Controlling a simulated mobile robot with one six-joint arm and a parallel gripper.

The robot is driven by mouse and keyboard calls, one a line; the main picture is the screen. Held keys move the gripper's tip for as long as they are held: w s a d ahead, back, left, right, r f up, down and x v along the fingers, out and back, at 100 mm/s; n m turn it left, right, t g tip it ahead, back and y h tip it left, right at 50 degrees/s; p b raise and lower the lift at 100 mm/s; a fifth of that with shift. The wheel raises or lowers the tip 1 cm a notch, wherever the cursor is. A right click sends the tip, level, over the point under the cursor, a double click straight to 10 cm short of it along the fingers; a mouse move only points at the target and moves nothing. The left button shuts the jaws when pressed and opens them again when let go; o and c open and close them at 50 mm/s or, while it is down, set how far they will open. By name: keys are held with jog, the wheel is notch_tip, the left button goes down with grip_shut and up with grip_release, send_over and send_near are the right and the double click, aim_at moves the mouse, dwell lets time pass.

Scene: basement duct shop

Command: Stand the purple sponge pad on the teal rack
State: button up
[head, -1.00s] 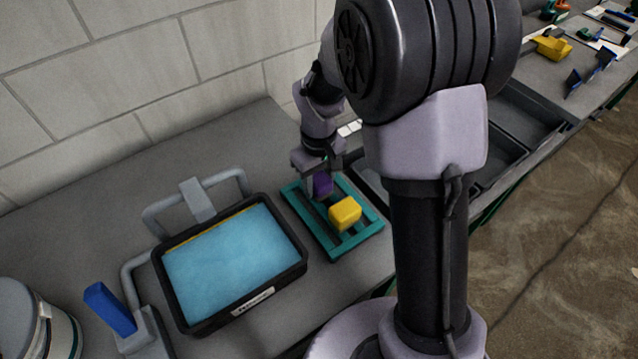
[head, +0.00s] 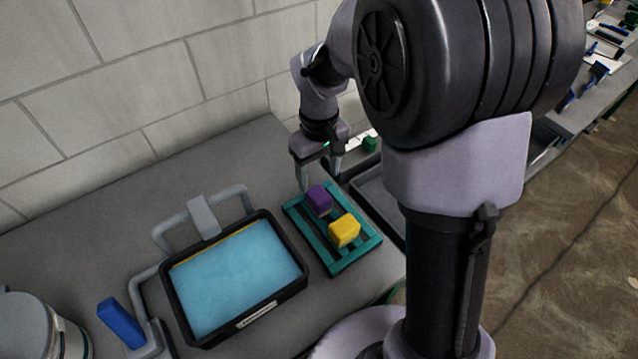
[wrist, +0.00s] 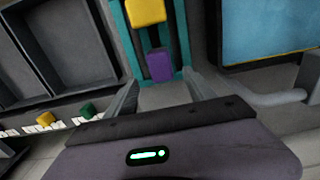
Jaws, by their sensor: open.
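The purple sponge pad (head: 319,199) stands upright on the teal rack (head: 334,268), behind a yellow pad (head: 344,230) on the same rack. In the wrist view the purple pad (wrist: 160,66) rests across the slats of the teal rack (wrist: 124,38), with the yellow pad (wrist: 146,12) farther on. My gripper (head: 318,184) is open and empty, just behind the purple pad and apart from it. In the wrist view its two fingers (wrist: 165,85) are spread wide, with the pad beyond them.
A black tray of blue liquid (head: 296,283) with grey pipe handles stands left of the rack. Dark empty bins (head: 380,204) lie to its right. A green block (head: 370,144) sits near white labels behind. A blue-handled tool (head: 121,323) and a bucket (head: 28,330) are at front left.

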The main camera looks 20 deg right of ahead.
aim_at(319, 199)
jog(key=s+a+r+m+t, duration=0.25)
jog(key=s+r, duration=0.55)
jog(key=r, duration=0.4)
jog(key=s+a+r+m+t+y, duration=0.1)
jog(key=s+m, duration=0.4)
jog(key=s, duration=0.6)
jog(key=shift+a+r+t+y, duration=0.15)
jog(key=shift+r+t+y, duration=0.35)
jog(key=shift+r+t, duration=0.5)
jog(key=shift+s+f+m, duration=0.1)
jog(key=shift+f+m, duration=0.1)
jog(key=shift+m, duration=0.05)
